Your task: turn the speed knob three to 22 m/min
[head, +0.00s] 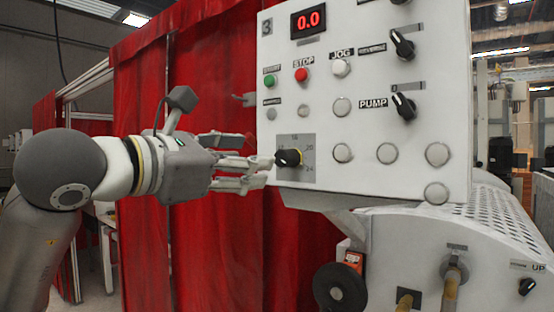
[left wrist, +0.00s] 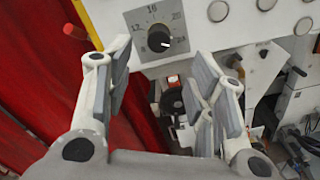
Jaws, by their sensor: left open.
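The speed knob (head: 289,157) is a black round knob on a grey scale plate at the lower left of a white panel marked 3. In the left wrist view the knob (left wrist: 158,40) has a white mark pointing right, near the 24 on the scale. The numbers 12, 16, 20 and 24 show around it. My left gripper (head: 257,172) is open, its fingertips just left of the knob. In the left wrist view its fingers (left wrist: 163,78) are spread, with the knob above the gap between them. I cannot tell whether they touch anything. My right gripper is not in view.
The white panel (head: 430,110) carries a red display (head: 308,22) reading 0.0, a green button (head: 269,80), a red stop button (head: 302,75) and a black pump switch (head: 403,105). A red curtain (head: 205,240) hangs behind my arm. White machine housing lies below right.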

